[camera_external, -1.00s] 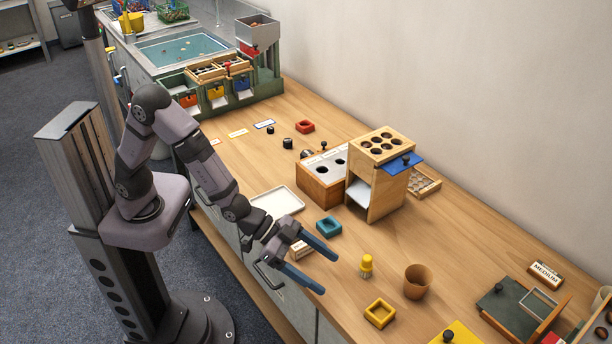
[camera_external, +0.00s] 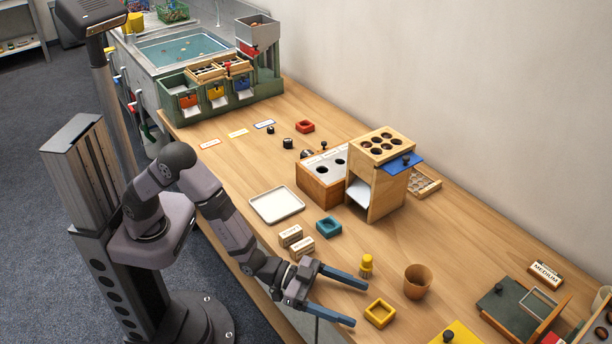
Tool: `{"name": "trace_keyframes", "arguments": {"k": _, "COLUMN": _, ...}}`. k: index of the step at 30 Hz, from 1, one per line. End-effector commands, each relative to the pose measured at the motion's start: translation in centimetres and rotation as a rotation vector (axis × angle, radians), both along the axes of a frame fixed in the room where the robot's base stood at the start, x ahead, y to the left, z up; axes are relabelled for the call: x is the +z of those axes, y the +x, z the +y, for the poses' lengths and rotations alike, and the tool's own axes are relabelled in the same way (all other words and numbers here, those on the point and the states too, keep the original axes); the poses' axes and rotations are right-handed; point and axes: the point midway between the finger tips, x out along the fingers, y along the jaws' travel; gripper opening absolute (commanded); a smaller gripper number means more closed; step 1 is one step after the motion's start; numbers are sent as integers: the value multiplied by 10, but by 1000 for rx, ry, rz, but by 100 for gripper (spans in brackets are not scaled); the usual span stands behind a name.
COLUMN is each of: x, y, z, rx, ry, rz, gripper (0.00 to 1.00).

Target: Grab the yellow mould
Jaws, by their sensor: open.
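The yellow mould (camera_external: 380,313) is a small square frame with an open middle, lying flat near the front edge of the wooden table. My gripper (camera_external: 361,304) is open and empty, with its two blue-grey fingers spread and pointing right toward the mould. The fingertips are just left of the mould and appear apart from it. Their exact height over the table is hard to tell.
A yellow-topped peg (camera_external: 366,266) stands close behind the upper finger, and a brown cup (camera_external: 417,281) stands right of it. A teal mould (camera_external: 328,226) and small labelled blocks (camera_external: 300,247) lie behind my gripper. A yellow board (camera_external: 455,335) is at the lower right.

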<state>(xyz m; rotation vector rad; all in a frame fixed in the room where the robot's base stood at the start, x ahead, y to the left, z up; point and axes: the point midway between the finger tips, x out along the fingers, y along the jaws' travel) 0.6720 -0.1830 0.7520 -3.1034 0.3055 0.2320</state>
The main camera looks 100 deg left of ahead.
Motion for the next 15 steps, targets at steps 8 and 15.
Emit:
{"name": "trace_keyframes", "arguments": {"k": 8, "x": -3, "y": 9, "z": -1, "rx": 1, "ry": 1, "rz": 2, "gripper": 77}}
{"name": "trace_keyframes", "arguments": {"k": 15, "x": -10, "y": 35, "z": -5, "rx": 1, "ry": 0, "rz": 1, "gripper": 77}}
